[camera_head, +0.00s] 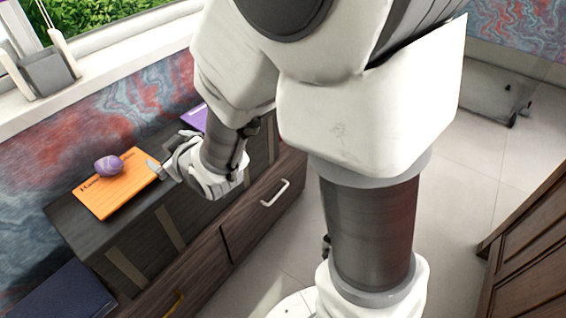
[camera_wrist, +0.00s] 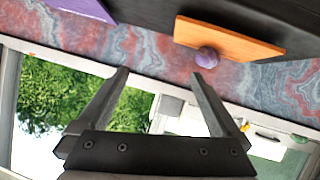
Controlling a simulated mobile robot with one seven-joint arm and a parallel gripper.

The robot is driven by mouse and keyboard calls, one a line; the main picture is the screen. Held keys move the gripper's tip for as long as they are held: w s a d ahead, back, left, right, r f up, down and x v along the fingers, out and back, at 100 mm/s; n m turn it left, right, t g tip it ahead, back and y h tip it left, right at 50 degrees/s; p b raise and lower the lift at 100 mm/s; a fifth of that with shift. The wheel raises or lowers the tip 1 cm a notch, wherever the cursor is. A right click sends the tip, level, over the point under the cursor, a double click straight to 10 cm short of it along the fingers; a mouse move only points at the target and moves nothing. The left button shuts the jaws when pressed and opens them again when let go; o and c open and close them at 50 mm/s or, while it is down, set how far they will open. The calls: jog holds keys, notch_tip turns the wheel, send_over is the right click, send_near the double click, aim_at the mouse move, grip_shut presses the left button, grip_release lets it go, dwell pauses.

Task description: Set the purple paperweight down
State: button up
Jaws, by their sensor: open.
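The purple paperweight (camera_head: 108,165) is a rounded, swirled stone-like lump. It rests on an orange board or book (camera_head: 118,186) on top of the dark cabinet. In the wrist view the paperweight (camera_wrist: 207,57) shows against the orange piece (camera_wrist: 228,38), beyond the fingertips and apart from them. My gripper (camera_wrist: 162,76) is open with nothing between its two dark fingers. In the head view my gripper (camera_head: 160,170) is at the right edge of the orange piece, to the right of the paperweight; its fingers are hard to make out there.
The dark wooden cabinet (camera_head: 75,222) runs along the patterned wall below a window. A purple flat item (camera_head: 195,117) lies farther along its top, also in the wrist view (camera_wrist: 85,8). A dark blue flat item (camera_head: 60,295) is at lower left. Open tiled floor (camera_head: 450,170) lies at right.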

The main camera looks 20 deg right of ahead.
jog(key=s+d+r+m+g+h, duration=0.2)
jog(key=s+d+r+m+g, duration=0.1)
jog(key=s+d, duration=0.5)
jog(key=s+d+r+m+g+h, duration=0.2)
jog(key=s+d+r, duration=0.4)
jog(key=s, duration=0.8)
jog(key=d+m+g, duration=0.1)
jog(key=d+m, duration=0.1)
jog(key=d, duration=0.1)
jog(key=shift+r+g+h, duration=0.25)
jog(key=shift+g+h, duration=0.05)
